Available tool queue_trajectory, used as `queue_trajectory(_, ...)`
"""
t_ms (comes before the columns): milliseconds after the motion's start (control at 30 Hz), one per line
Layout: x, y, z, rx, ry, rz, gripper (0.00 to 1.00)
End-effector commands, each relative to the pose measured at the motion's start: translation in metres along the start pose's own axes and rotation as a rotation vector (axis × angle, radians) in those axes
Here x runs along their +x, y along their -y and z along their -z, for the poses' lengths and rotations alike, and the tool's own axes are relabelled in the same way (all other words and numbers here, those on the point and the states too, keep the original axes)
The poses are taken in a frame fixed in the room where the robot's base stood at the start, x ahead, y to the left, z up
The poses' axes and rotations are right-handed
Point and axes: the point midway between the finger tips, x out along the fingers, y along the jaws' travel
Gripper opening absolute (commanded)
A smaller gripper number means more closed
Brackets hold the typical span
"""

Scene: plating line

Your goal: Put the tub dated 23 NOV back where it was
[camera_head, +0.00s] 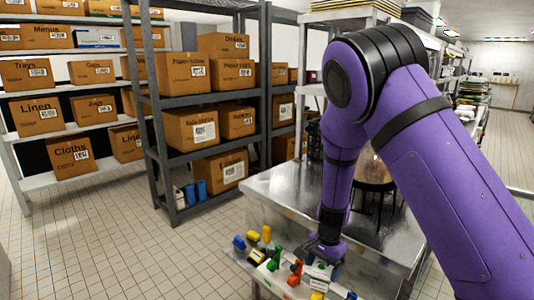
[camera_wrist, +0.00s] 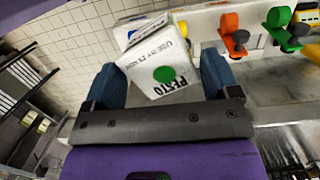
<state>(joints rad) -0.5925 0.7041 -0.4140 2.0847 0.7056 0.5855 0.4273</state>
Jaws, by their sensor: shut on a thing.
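My gripper (camera_wrist: 162,82) is shut on a white tub (camera_wrist: 150,62), with one blue finger on each side of it. The tub is tilted in the wrist view and bears a green dot, the word PESTO and a USE BY line whose date I cannot fully read. Another white tub (camera_wrist: 138,27) stands just beyond it, its print unreadable. In the head view my gripper (camera_head: 325,250) is low over the front of the steel table, with the held tub (camera_head: 320,271) below it. I cannot tell whether the held tub touches a surface.
Small coloured items stand beside the tubs, including orange (camera_wrist: 230,28), green (camera_wrist: 278,18) and yellow (camera_head: 266,233) ones. The steel table (camera_head: 290,190) has clear room behind them. Racks of cardboard boxes (camera_head: 183,72) stand at the left, with open tiled floor in front.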

Motion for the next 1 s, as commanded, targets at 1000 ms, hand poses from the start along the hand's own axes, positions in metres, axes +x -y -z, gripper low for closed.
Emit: queue_trajectory(1000,0.020,-0.075,0.136,-0.793,0.023,-0.099,0.49)
